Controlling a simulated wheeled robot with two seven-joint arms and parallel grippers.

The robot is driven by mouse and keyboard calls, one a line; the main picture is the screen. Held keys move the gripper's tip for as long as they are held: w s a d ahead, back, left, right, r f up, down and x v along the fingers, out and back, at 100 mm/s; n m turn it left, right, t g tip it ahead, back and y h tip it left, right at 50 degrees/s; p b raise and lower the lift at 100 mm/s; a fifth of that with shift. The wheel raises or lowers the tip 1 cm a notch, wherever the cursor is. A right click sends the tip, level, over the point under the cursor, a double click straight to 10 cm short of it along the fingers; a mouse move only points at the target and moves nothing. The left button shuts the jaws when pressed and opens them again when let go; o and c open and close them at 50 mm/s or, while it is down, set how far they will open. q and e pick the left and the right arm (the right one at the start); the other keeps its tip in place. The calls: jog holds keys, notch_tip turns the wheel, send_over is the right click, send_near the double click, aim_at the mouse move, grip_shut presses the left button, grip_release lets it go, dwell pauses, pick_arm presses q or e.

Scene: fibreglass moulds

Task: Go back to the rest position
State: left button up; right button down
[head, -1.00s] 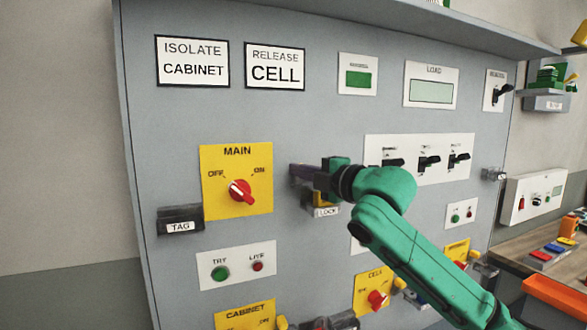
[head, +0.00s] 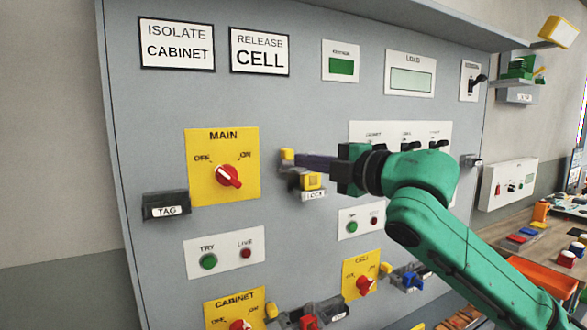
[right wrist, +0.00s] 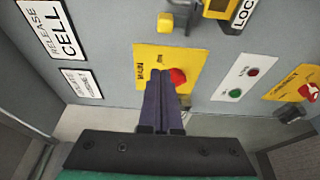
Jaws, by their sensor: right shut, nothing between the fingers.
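My right gripper (head: 302,162) reaches in from the right on the green arm, in front of the grey panel (head: 290,110). Its dark fingers are shut with nothing between them. In the right wrist view the shut fingers (right wrist: 162,85) overlap the yellow MAIN plate (right wrist: 150,62) and its red knob (right wrist: 178,76). In the head view the fingertips are right of the MAIN plate (head: 200,180), by the yellow and grey parts above the LOCK label (head: 314,195). I cannot tell whether they touch these. My left gripper is not in view.
The TAG holder (head: 166,206) and the CABINET (head: 234,312) and CELL (head: 361,278) switches stick out of the panel. A shelf edge (head: 440,22) juts out above. A bench with an orange tray (head: 545,278) and coloured parts is at right.

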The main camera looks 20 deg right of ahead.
jog(key=s+a+f+m+g+h, duration=0.1)
jog(key=a+f+m+g, duration=0.3)
jog(key=f, duration=1.3)
jog(key=a+f+m+g+h, duration=0.2)
jog(key=a+f+m, duration=0.25)
jog(key=f, duration=1.25)
jog(key=s+d+f+m+g+h, duration=0.2)
jog(key=s+d+f+m+g, duration=0.3)
jog(key=s+f, duration=0.55)
jog(key=s+d+f+m+g+h, duration=0.1)
jog(key=s+d+f+m+g, duration=0.1)
jog(key=s+f+m, duration=0.7)
jog(key=s+f+n+g, duration=0.1)
jog(key=s+f, duration=0.2)
jog(key=f, duration=0.9)
jog(key=s+f+n, duration=0.1)
jog(key=s+f, duration=0.1)
jog(key=f, duration=1)
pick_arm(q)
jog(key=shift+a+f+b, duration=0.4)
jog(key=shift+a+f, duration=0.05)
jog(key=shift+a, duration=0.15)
pick_arm(e)
jog(key=s+d+f+g, duration=0.1)
jog(key=s+d+f, duration=0.2)
jog(key=s+f, duration=1.2)
jog(key=shift+s+d+f+g+h, duration=0.2)
jog(key=shift+s+f+g+h, duration=0.15)
jog(key=shift+s, duration=0.65)
